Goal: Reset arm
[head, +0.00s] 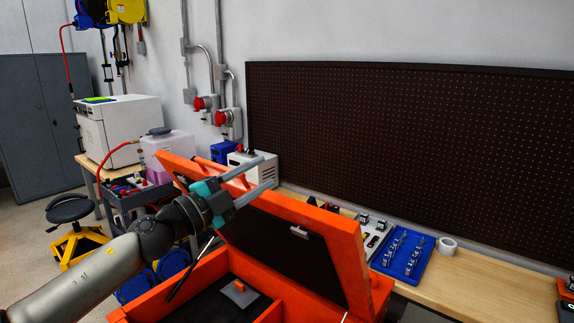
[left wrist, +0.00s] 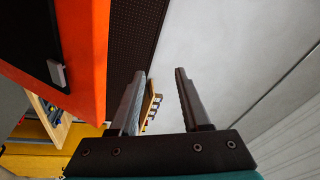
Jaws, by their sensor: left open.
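My left gripper (head: 264,176) is open and empty. In the head view it is raised in front of the open lid (head: 290,230) of an orange case (head: 200,285). In the left wrist view the two dark fingers (left wrist: 160,100) stand apart with nothing between them, and the orange lid (left wrist: 92,60) is at the left. The case has a dark interior with a small grey-and-orange piece (head: 238,292) inside. A thin dark strut (head: 190,268) stands at the case's left. My right gripper is in neither view.
A wooden bench (head: 480,285) runs behind the case and holds a blue tray (head: 403,254) of metal parts and a white tape roll (head: 447,245). A dark pegboard (head: 410,150) is on the wall. A cart (head: 135,195) and a yellow-based stool (head: 75,235) stand at the left.

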